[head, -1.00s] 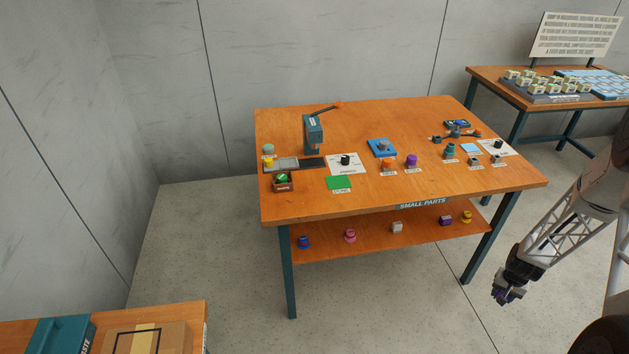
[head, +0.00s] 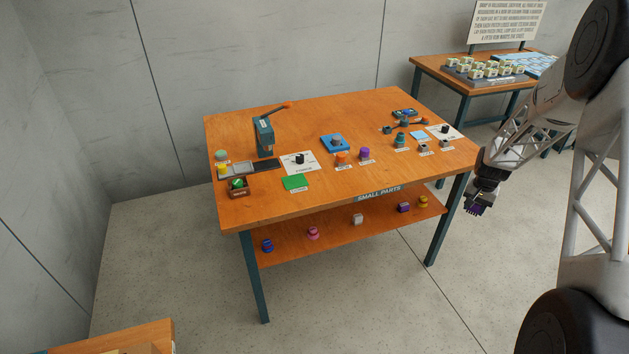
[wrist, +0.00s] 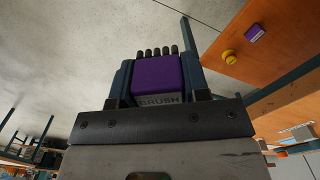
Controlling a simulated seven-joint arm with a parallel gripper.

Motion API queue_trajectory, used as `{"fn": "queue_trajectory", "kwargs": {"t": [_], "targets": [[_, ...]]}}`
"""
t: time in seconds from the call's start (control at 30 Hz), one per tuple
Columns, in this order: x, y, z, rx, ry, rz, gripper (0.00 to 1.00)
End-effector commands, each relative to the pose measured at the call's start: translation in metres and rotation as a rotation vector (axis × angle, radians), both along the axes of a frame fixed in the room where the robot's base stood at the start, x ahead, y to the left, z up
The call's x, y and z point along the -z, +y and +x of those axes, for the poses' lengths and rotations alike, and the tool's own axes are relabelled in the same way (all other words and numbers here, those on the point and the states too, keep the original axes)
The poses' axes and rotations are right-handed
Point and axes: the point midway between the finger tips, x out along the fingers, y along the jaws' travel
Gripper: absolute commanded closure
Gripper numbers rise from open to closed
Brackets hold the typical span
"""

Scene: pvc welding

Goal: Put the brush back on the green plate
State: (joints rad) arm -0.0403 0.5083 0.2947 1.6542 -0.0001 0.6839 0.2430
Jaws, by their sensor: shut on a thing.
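The brush (wrist: 158,76) has a purple block body, a pale band lettered BRUSH and dark bristles. It sits between the fingers of my gripper (head: 478,202), which is shut on it. In the head view the gripper hangs beyond the right end of the table, apart from it, with the bristles pointing down. The green plate (head: 295,183) lies flat near the front edge of the tabletop, left of the middle, with a small label in front. Nothing lies on it.
The wooden table (head: 330,202) has a lower shelf (head: 335,238) with several small parts. A dark press (head: 263,136), a white sheet with a black knob (head: 299,164), a small box (head: 238,192), an orange part (head: 341,158) and a purple part (head: 364,154) stand around the plate.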

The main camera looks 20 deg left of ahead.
Motion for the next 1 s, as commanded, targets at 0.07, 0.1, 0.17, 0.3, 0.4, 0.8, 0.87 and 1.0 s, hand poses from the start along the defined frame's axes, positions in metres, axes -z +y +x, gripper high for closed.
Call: {"fn": "queue_trajectory", "kwargs": {"t": [0.07, 0.1, 0.17, 0.3, 0.4, 0.8, 0.87, 1.0], "targets": [[-0.025, 0.023, 0.004, -0.002, -0.002, 0.001, 0.80], [-0.034, 0.036, 0.005, -0.007, -0.003, 0.000, 0.80], [-0.044, 0.054, 0.003, -0.016, -0.001, 0.000, 0.80], [-0.055, 0.097, -0.004, -0.053, 0.000, 0.000, 0.80], [-0.060, 0.126, -0.012, -0.084, 0.000, 0.000, 0.80], [-0.065, 0.239, -0.055, -0.217, 0.000, 0.000, 0.80], [-0.065, 0.256, -0.062, -0.237, -0.001, 0.000, 0.80], [-0.067, 0.293, -0.082, -0.284, -0.001, 0.000, 0.80]]}}
